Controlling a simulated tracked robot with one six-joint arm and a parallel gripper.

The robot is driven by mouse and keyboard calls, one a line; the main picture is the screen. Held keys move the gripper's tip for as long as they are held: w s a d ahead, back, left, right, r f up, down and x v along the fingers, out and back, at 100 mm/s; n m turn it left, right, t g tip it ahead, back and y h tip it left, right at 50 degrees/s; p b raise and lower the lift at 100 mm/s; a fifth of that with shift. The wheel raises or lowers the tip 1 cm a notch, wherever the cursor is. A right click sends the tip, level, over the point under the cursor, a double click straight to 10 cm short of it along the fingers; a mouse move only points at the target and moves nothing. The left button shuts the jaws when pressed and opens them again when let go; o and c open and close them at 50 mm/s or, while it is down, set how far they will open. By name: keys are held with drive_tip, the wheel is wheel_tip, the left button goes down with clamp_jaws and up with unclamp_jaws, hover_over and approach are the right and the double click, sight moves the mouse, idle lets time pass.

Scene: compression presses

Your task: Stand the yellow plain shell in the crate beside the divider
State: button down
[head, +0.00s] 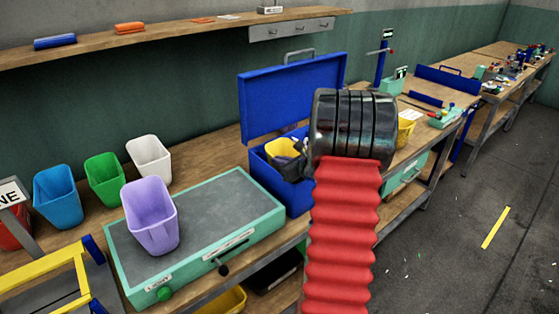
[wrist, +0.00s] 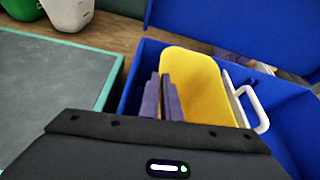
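The yellow plain shell (head: 281,146) is inside the blue crate (head: 291,196), whose lid is open. My gripper (wrist: 161,97) is at the shell's left rim, with one finger outside and one inside, close together on the wall. The gripper also shows in the head view (head: 300,148), partly behind my arm. The shell's base is hidden. A white loop handle (wrist: 262,110) is just right of the shell. I cannot clearly tell the divider from the crate's blue walls.
A purple shell (head: 150,215) stands on the green-framed press (head: 258,226) left of the crate. Blue (head: 57,196), green (head: 104,180) and white (head: 149,158) shells stand behind it. The raised blue lid (head: 290,95) backs the crate.

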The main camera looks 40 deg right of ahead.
drive_tip(key=shift+f, duration=0.25)
drive_tip(key=c, duration=2)
unclamp_jaws()
drive_tip(key=shift+f, duration=0.15)
drive_tip(key=shift+r, duration=0.45)
drive_tip(key=shift+s+r, duration=0.3)
drive_tip(key=v, duration=1.1)
drive_tip(key=shift+s+r, duration=0.2)
drive_tip(key=shift+r, duration=0.05)
